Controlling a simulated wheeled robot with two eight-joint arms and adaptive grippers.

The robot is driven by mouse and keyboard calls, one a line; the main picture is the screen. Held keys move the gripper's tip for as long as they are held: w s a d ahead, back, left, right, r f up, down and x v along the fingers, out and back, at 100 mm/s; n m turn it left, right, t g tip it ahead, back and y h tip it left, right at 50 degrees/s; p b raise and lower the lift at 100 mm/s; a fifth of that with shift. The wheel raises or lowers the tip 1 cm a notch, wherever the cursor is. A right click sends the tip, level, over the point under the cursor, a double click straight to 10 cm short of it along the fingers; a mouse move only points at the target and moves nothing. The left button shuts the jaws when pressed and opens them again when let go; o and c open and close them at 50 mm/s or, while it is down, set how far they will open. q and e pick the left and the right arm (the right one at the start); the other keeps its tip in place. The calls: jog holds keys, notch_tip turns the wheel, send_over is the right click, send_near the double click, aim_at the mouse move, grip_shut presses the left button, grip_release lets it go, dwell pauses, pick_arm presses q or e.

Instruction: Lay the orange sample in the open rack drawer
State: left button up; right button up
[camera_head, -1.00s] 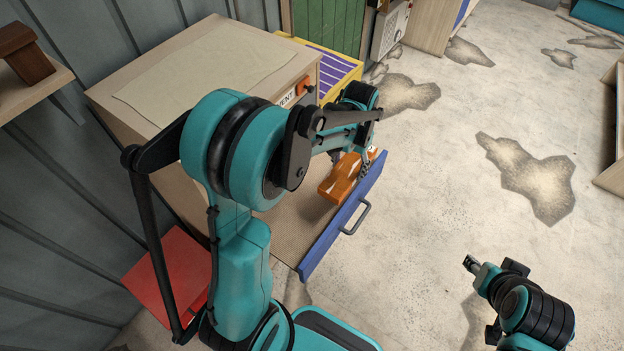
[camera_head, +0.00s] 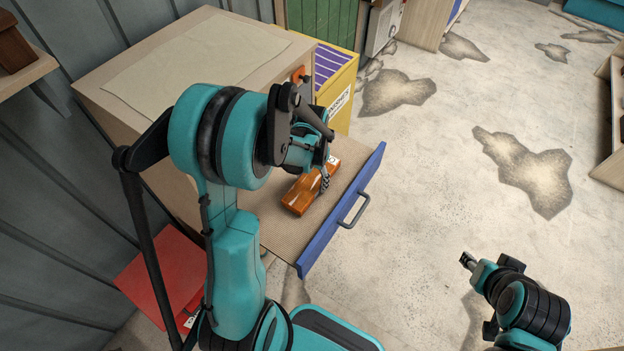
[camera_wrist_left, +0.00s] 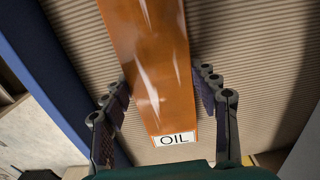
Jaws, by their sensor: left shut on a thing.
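The orange sample (camera_head: 300,194) is a glossy block with a white label, which reads "OIL" in the left wrist view (camera_wrist_left: 150,65). It is inside the outline of the open drawer (camera_head: 330,230), which has a blue front with a grey handle and a ribbed tan floor. My left gripper (camera_head: 324,180) is shut on the labelled end of the sample, with a finger on each side in the left wrist view (camera_wrist_left: 163,105). The sample lies low over the floor; I cannot tell whether it touches. My right gripper (camera_head: 467,261) is away at the lower right, its jaws too small to read.
The wooden cabinet (camera_head: 200,50) stands behind the drawer. A yellow bin (camera_head: 338,85) with a purple slatted top is beside it. A red panel (camera_head: 160,275) is at the lower left.

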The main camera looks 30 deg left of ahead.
aim_at(312, 180)
pick_arm(q)
jog(key=o, duration=1.3)
jog(key=shift+f, duration=0.1)
jog(key=shift+o, duration=0.2)
notch_tip(312, 180, up, 11)
jog(key=p, duration=0.3)
jog(key=s+d+r+t, duration=0.7)
jog(key=s+d+r, duration=0.1)
jog(key=s+d, duration=0.2)
jog(key=shift+s+r+n, duration=0.3)
jog(key=shift+s+n, duration=0.1)
jog(key=shift+s, duration=0.15)
